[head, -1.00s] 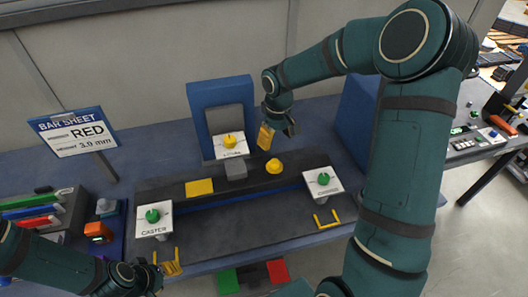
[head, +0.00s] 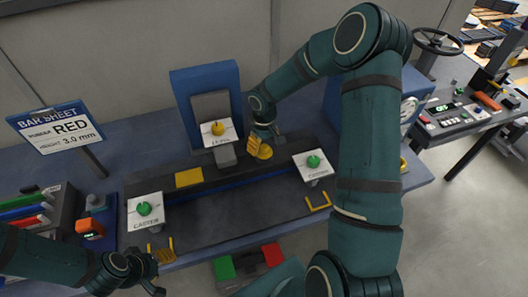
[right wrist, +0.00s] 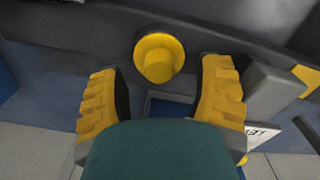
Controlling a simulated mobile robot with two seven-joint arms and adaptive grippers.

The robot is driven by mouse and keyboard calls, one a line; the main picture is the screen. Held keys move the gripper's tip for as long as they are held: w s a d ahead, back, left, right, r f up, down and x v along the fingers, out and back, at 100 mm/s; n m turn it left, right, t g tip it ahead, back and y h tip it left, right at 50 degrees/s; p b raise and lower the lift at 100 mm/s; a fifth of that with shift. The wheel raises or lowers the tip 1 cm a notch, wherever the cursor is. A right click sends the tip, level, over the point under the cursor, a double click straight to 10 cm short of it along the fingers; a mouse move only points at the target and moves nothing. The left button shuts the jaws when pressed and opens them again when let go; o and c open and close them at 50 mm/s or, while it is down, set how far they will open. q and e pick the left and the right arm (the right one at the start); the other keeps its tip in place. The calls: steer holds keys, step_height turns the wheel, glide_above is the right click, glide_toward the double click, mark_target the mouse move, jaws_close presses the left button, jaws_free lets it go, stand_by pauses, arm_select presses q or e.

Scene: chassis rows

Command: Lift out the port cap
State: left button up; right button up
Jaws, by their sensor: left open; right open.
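The yellow port cap (head: 265,152) sits on the dark bar at the back of the bench, just right of the centre sign. It also shows as a round yellow knob in the right wrist view (right wrist: 158,58). My right gripper (head: 258,140) is open just above and beside it, partly covering it in the head view. In the right wrist view its yellow-padded fingers (right wrist: 160,88) are spread apart, with the cap beyond them and between their lines. Touching cannot be seen. My left gripper (head: 162,256) is open and empty at the bench's front left.
A sign with a yellow knob (head: 217,129) stands close left of the cap, before a blue upright (head: 179,100). Signs with green knobs stand left (head: 144,209) and right (head: 314,162). A yellow plate (head: 189,177) lies on the bar. The bench's front middle is clear.

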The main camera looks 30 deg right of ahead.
steer(key=shift+w+f, duration=0.1)
steer(key=shift+f, duration=1.25)
jaws_close()
